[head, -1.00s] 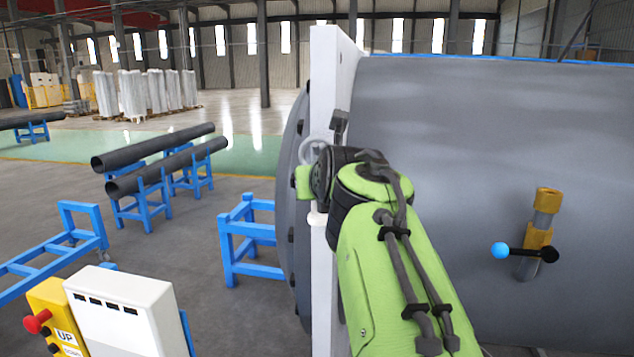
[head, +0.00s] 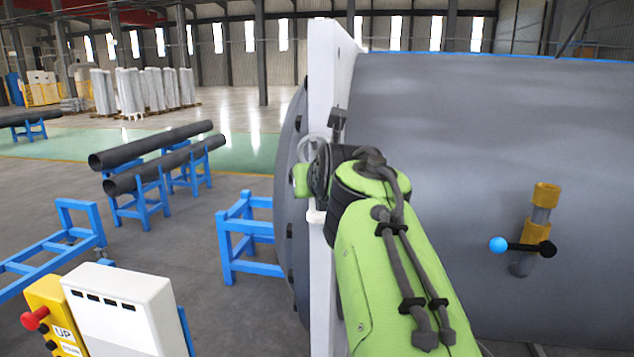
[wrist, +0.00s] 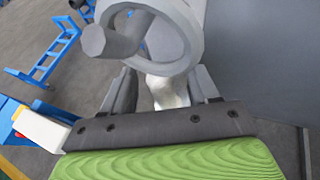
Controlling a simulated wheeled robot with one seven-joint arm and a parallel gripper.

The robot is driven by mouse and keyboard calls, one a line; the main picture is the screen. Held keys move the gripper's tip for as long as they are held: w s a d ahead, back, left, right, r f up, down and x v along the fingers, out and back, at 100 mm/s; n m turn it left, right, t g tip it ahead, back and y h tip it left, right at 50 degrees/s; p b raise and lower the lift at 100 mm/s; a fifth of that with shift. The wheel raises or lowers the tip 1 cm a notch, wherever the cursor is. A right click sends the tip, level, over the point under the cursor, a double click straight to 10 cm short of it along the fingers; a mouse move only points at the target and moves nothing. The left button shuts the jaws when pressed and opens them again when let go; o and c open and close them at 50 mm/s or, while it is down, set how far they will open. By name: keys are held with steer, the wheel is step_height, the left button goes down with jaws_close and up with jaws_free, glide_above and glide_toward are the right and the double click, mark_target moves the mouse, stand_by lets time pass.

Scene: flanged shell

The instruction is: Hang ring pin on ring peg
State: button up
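The ring pin (wrist: 193,47) has a thick grey ring that fills the top of the wrist view. A grey ring peg (wrist: 117,36) appears to run through the ring, with its tip overlapping the ring's left rim. A pale stem (wrist: 168,92) lies below the ring. My gripper (wrist: 164,80) has its fingers on both sides of the stem and looks open, with gaps beside it. The far fingertips are partly hidden by the ring. In the head view the ring (head: 305,148) shows against the white flange, and my arm hides most of my gripper (head: 302,180).
The white flange (head: 323,90) and large grey shell (head: 480,180) stand close beside my arm. A yellow fitting with a lever (head: 541,215) sticks out of the shell. A blue stand (head: 250,240) and a control box (head: 125,310) are at left. Open floor lies between them.

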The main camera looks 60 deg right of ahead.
steer(key=b+v, duration=0.2)
steer(key=v, duration=1.3)
steer(key=shift+s+a+r, duration=0.2)
steer(key=shift+s+a, duration=0.05)
steer(key=shift+a, duration=0.05)
steer(key=w+a+f+n+y+b, duration=0.1)
steer(key=w+a+f+n+y, duration=0.1)
steer(key=a+f+n, duration=0.4)
steer(key=w+a+f+n+g+y+b, duration=0.1)
steer(key=w+a+f+n+y, duration=0.15)
steer(key=f+n, duration=0.7)
steer(key=w+a+f+n+y+b, duration=0.15)
steer(key=a+f+n, duration=0.35)
steer(key=n, duration=0.5)
steer(key=s+a+f+n+g+y+b, duration=0.1)
steer(key=a+f+n, duration=0.3)
steer(key=f+n, duration=0.4)
steer(key=s+a+f+n+g+y+b, duration=0.1)
steer(key=s+a+f+n, duration=0.3)
steer(key=f+n, duration=0.5)
steer(key=shift+s+a+f+n+g+y, duration=0.3)
steer(key=shift+a+n+g+y, duration=0.4)
steer(key=shift+n, duration=0.45)
